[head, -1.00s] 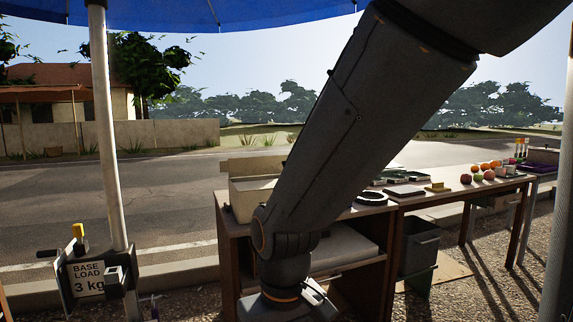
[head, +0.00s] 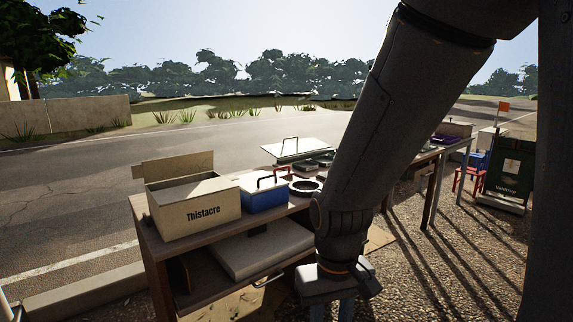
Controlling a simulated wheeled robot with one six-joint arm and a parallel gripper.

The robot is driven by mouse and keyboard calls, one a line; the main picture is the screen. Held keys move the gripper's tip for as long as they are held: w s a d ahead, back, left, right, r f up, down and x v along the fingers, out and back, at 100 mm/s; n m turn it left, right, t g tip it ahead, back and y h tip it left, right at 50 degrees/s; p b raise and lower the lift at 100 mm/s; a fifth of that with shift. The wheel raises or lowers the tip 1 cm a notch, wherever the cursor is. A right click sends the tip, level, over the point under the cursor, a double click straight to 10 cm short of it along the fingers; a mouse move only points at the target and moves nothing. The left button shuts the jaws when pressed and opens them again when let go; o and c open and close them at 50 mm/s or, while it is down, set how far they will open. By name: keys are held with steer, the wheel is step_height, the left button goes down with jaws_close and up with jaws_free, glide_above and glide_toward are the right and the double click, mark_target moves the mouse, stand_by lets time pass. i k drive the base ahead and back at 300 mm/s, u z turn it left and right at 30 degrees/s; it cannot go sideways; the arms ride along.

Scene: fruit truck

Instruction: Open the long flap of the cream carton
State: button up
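The cream carton (head: 194,215), marked "Thistacre", stands at the near left end of the wooden table in the head view. Its back flap (head: 178,167) stands up behind the box. A pale panel covers much of its top; I cannot tell whether it is a flap or the inside. My gripper (head: 340,300) is low in front of the table, to the right of the carton and apart from it. Its fingers are mostly hidden or out of frame, so I cannot tell whether it is open.
A blue box with a white lid (head: 263,191) stands just right of the carton. The wooden table (head: 154,247) has a lower shelf holding a large pale case (head: 255,250). A green sign (head: 507,172) stands far right. Gravel ground lies in front.

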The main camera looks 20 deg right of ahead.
mark_target(170, 196)
steer(key=z, duration=0.7)
steer(key=i, duration=1.25)
steer(key=u, duration=0.8)
steer(key=i, duration=0.55)
steer(key=u, duration=0.6)
